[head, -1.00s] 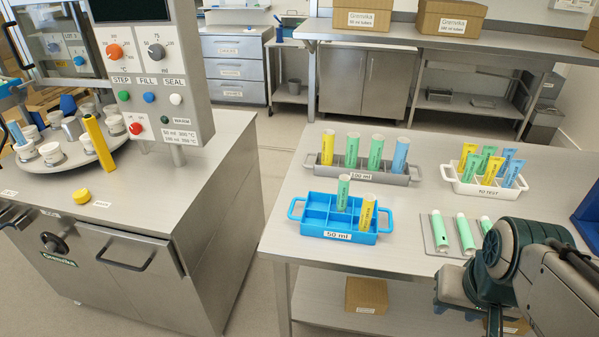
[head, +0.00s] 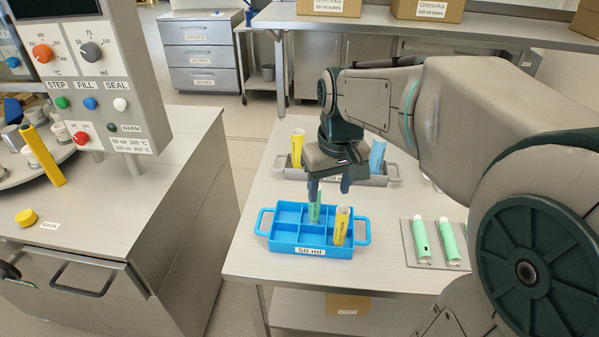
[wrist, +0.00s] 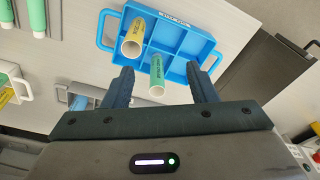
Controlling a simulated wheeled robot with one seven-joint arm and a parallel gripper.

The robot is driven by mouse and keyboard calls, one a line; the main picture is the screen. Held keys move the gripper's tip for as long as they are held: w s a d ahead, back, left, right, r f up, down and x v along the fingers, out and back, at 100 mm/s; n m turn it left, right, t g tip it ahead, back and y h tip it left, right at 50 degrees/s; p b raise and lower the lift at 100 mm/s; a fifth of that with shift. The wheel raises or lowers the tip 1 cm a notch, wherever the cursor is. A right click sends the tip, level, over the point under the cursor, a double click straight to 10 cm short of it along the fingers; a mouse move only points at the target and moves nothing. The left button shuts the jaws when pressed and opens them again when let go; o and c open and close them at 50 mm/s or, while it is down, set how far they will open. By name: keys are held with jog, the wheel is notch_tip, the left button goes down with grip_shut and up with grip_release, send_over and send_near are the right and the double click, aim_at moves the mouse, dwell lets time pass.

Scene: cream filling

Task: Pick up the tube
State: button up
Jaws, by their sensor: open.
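My gripper (head: 329,187) is open above the blue 50 ml tray (head: 284,240), pointing down. A green tube (head: 315,208) stands in a back compartment of this tray, partly hidden by a finger. In the wrist view the green tube (wrist: 157,78) shows between and beyond the two open fingers, with no contact visible. A yellow tube (head: 342,226) stands in the same tray, to the right of the green one. It also shows in the wrist view (wrist: 133,38), left of the green tube.
Behind is the grey 100 ml tray (head: 291,174) with a yellow tube (head: 297,148) and a blue tube (head: 377,155); my arm hides its middle. Green tubes (head: 421,238) lie on a flat plate at right. The filling machine (head: 100,75) stands at left. Table left of the blue tray is clear.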

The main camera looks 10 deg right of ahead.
jog(key=n+g, duration=0.1)
jog(key=n, duration=0.1)
send_over(315, 206)
jog(key=w, duration=0.1)
jog(key=shift+w+a+r, duration=0.1)
jog(key=shift+r, duration=0.1)
jog(key=shift+w+f, duration=0.15)
jog(key=shift+f, duration=0.15)
notch_tip(315, 206, down, 8)
jog(key=shift+r, duration=0.15)
jog(key=shift+d+f+p, duration=0.15)
jog(key=shift+f+p, duration=0.05)
jog(key=shift+f, duration=1.15)
jog(key=shift+d+f+p, duration=0.1)
jog(key=shift+f+p, duration=0.05)
jog(key=shift+f, duration=1.2)
jog(key=c, duration=1)
